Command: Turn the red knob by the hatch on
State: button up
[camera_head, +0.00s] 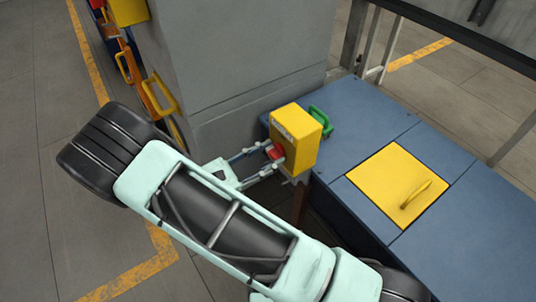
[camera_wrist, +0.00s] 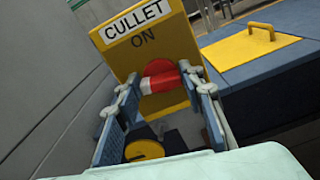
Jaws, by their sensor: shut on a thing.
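The red knob (camera_head: 276,152) is on the side of a yellow box (camera_head: 299,135) beside the hatch. In the wrist view the knob (camera_wrist: 160,74) has a white stripe that lies roughly crosswise, below the word ON. A white label reading CULLET (camera_wrist: 137,22) sits above that. My gripper (camera_head: 270,155) is shut on the knob, one finger on each side of it, as the wrist view (camera_wrist: 161,86) also shows. The yellow hatch (camera_head: 385,190) with its raised handle lies in the blue bench top to the right.
The blue bench (camera_head: 470,218) fills the right side. A grey pillar (camera_head: 240,60) stands behind my gripper. A green handle (camera_head: 322,122) is behind the yellow box. Yellow and orange handles (camera_head: 160,98) stand at the upper left. A yellow round piece (camera_wrist: 145,150) is low between my fingers.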

jog(key=m, duration=0.3)
jog(key=shift+s+m, duration=0.1)
jog(key=shift+m, duration=0.2)
jog(key=m, duration=0.4)
jog(key=shift+f+m+b, duration=0.15)
jog(key=shift+m+b, duration=0.15)
jog(key=shift+b, duration=0.05)
jog(key=m, duration=0.4)
jog(key=shift+s+f+b, duration=0.1)
jog(key=shift+b, duration=0.3)
jog(key=shift+m+b, duration=0.35)
jog(key=shift+m, duration=1.45)
jog(key=o, duration=1.2)
jog(key=shift+d, duration=0.1)
jog(key=shift+c, duration=0.2)
jog(key=v, duration=1.2)
